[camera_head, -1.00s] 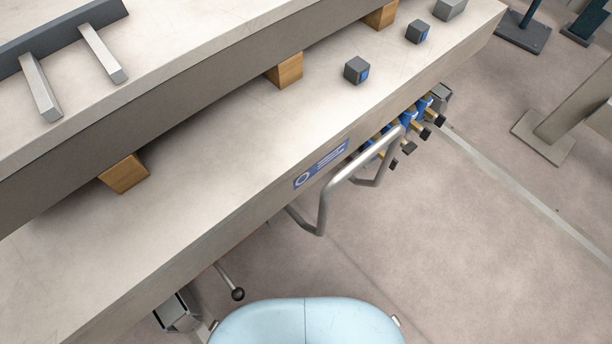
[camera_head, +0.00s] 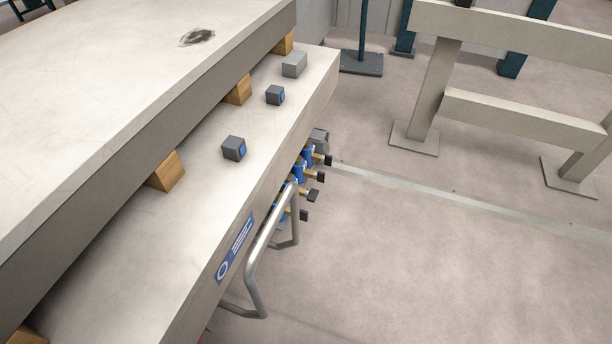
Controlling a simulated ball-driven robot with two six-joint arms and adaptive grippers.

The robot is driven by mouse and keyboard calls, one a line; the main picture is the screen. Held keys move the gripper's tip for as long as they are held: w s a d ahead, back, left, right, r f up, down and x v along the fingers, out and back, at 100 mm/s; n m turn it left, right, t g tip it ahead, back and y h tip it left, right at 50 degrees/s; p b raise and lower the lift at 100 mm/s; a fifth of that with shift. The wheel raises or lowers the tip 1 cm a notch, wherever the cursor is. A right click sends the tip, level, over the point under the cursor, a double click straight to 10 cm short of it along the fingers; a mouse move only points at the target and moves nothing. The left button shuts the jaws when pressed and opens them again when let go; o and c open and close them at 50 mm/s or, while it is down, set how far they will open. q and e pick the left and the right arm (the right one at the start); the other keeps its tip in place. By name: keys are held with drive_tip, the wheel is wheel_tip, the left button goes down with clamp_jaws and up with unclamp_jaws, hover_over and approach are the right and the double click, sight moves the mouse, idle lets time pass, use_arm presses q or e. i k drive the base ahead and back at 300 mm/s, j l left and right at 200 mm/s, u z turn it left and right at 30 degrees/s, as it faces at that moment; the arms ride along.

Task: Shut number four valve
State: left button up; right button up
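A bank of several valves (camera_head: 299,172) with blue bodies and brass stems sits under the right edge of the machine's lower bed. Their dark-tipped handles (camera_head: 314,196) stick out to the right over the floor. They are small, and the bent rail and bed edge partly hide the nearer ones. I cannot read any valve numbers, so I cannot tell which is number four or whether it is open or shut. Neither of my grippers is in the view.
A bent metal rail (camera_head: 257,265) juts from the bed's side just before the valves. The machine bed (camera_head: 150,255) fills the left, with a blue label (camera_head: 234,250) on its side. A beige barrier (camera_head: 520,118) stands at the back right. The floor (camera_head: 440,260) right of the valves is clear.

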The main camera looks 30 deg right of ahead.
sight(326, 159)
drive_tip(key=l+u, duration=0.15)
drive_tip(key=u, duration=0.3)
drive_tip(key=l+u, duration=0.15)
drive_tip(key=u, duration=0.25)
drive_tip(key=l+u, duration=0.2)
drive_tip(key=l, duration=0.3)
drive_tip(key=k+l+u, duration=0.1)
drive_tip(key=l+u, duration=0.15)
drive_tip(key=l, duration=0.2)
drive_tip(key=k+l+u, duration=0.2)
drive_tip(key=l, duration=0.25)
drive_tip(key=l+u, duration=0.2)
drive_tip(key=l, duration=0.25)
drive_tip(key=k, duration=0.05)
